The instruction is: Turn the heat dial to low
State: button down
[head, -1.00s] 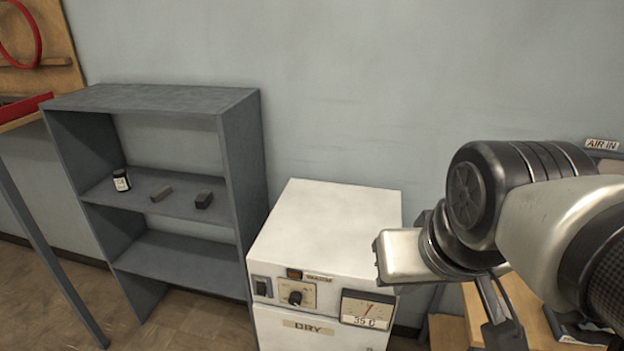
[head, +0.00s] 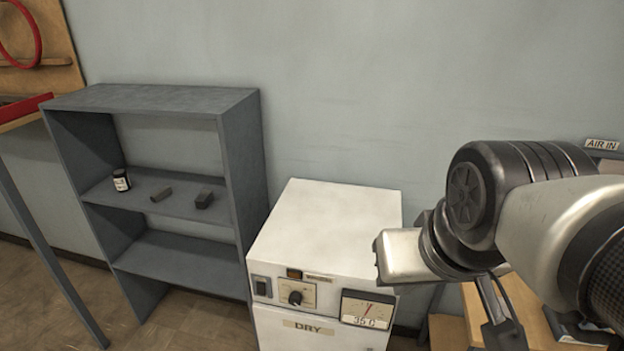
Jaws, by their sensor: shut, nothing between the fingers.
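The heat dial (head: 295,298) is a small black knob on a light plate on the front of a white cabinet (head: 330,225) marked DRY. The way its pointer faces is too small to read. A gauge (head: 367,309) with a red needle and a 35 C readout sits to the right of the dial. A dark switch (head: 262,286) sits to its left. My gripper (head: 508,342) hangs at the lower right, apart from the dial and to the right of the cabinet. Its fingers are shut and empty, partly cut off by the frame's lower edge.
A grey shelf (head: 165,100) stands left of the cabinet, with a small jar (head: 121,180) and two dark blocks on it. A wooden surface (head: 540,305) is behind my gripper. The space in front of the dial is clear.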

aim_at(295, 298)
jog(key=u, duration=0.6)
jog(key=i, duration=0.1)
jog(key=k+l+u, duration=0.1)
jog(key=k, duration=0.2)
